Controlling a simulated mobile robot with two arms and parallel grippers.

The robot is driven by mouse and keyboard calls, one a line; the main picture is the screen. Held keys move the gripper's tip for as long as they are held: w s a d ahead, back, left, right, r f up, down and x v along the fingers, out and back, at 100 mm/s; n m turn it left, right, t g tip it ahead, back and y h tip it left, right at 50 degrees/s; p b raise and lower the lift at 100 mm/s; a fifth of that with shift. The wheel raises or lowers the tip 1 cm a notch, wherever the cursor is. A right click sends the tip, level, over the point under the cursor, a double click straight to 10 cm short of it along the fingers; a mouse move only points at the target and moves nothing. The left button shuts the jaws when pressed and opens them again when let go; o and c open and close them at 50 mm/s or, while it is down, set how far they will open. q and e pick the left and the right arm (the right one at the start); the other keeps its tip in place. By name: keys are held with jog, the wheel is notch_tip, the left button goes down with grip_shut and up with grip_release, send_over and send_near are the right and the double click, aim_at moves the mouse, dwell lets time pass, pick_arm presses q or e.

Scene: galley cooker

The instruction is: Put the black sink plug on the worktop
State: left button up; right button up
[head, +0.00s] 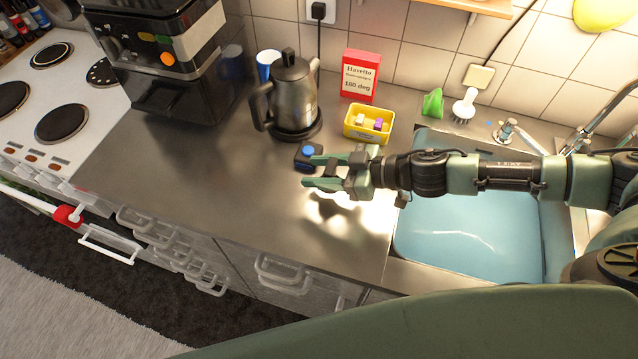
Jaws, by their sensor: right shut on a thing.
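The black sink plug (301,164), dark with a round blue spot on top, is at the fingertips of my right gripper (312,171). The gripper comes in from the right and is shut on the plug. Both are over the bare steel worktop (220,185), in front of the kettle and left of the sink. A shadow falls on the worktop below the gripper. I cannot tell whether the plug touches the surface. My left gripper is not in view.
A kettle (293,95) stands behind the plug, with a yellow tub (368,136) and a red box (360,75) to its right. The blue sink basin (465,240) lies at right, partly under my arm. A black coffee machine (165,60) stands at left. The worktop's front left is clear.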

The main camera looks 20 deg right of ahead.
jog(key=shift+f+b, duration=0.35)
jog(key=shift+f, duration=1.6)
jog(key=o, duration=1.4)
jog(key=shift+f, duration=0.15)
jog(key=shift+r, duration=0.2)
jog(key=b+v, duration=0.1)
jog(key=v, duration=0.2)
jog(key=b+v, duration=0.1)
jog(key=v, duration=0.3)
jog(key=b+v, duration=0.1)
jog(key=v, duration=0.2)
jog(key=shift+s+d+f, duration=0.15)
jog(key=shift+s+f, duration=0.05)
jog(key=shift+s+d+r+b, duration=0.35)
jog(key=shift+d+r+b, duration=0.1)
jog(key=shift+d+r, duration=0.1)
